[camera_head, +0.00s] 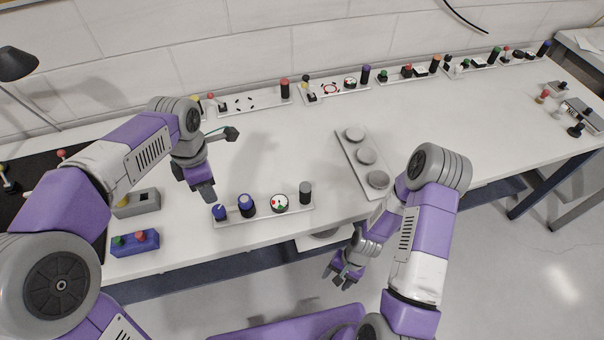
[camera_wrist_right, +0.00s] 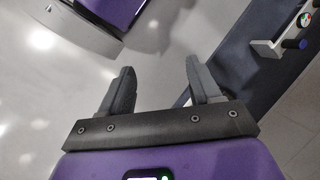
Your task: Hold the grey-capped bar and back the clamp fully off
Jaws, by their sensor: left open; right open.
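A pale bar with a dark grey-capped cylinder (camera_head: 305,193) at its right end lies along the table's front edge. It also carries two blue-topped knobs (camera_head: 246,205) and a round white dial (camera_head: 280,203) with red and green marks. I cannot tell which part is the clamp. My left gripper (camera_head: 207,195) is open and empty, pointing down just left of this bar, apart from the grey cap. My right gripper (camera_head: 343,277) is open and empty in front of the table edge; its spread fingers show in the right wrist view (camera_wrist_right: 160,72).
Several similar bars with other cap colours, such as red (camera_head: 285,88) and purple (camera_head: 365,74), line the back. A blue button box (camera_head: 135,242) stands at the left.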

